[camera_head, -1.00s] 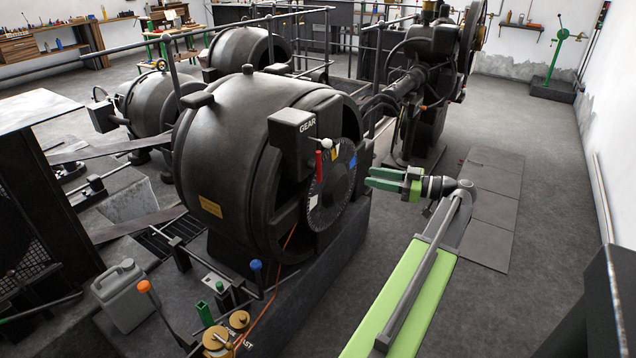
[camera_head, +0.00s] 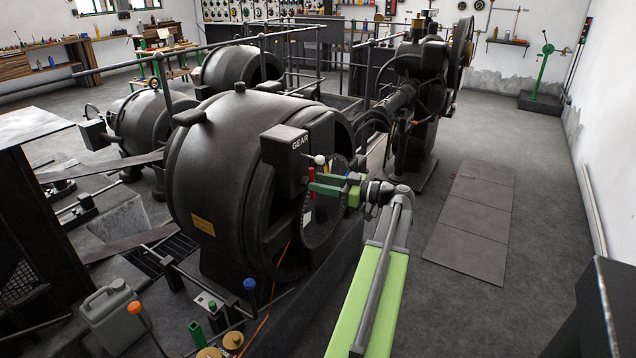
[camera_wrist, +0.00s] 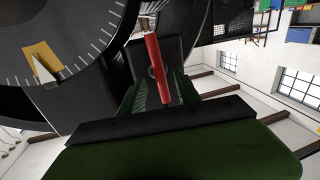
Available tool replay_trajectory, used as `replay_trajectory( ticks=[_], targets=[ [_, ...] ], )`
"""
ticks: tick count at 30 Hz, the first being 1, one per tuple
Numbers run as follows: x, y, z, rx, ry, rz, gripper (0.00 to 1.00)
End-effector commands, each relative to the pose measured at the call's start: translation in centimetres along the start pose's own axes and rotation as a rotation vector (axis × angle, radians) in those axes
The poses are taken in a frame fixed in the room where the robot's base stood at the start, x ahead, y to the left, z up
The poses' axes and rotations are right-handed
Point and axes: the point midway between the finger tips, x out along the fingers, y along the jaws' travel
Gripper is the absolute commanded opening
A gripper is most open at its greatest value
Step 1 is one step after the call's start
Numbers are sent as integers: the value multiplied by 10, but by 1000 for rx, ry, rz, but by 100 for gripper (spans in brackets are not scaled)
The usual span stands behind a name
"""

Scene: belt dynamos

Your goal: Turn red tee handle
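The red tee handle (camera_head: 311,173) is a slim red bar beside the black box marked GEAR (camera_head: 285,152), in front of the dark round dial on the big machine. In the wrist view the red handle (camera_wrist: 157,68) stands tilted in front of my gripper, its lower end close to the dark green finger surfaces. My gripper (camera_head: 322,184) has green fingers that look parted in the head view. Their tips overlap the red handle there. Whether they touch it I cannot tell.
The graduated dial (camera_wrist: 60,45) with a yellow patch and white pointer is close at the left in the wrist view. A white ball knob (camera_head: 320,160) sits just above my fingers. The floor (camera_head: 540,200) at the right is open.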

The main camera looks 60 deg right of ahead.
Motion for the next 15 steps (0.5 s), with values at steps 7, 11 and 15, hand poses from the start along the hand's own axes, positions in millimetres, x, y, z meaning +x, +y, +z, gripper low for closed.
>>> replay_trajectory(
  ticks=[7,11,15],
  targets=[
    [13,0,0,0,0,1,39],
    [12,0,0,0,0,1,39],
    [12,0,0,0,0,1,26]
  ],
)
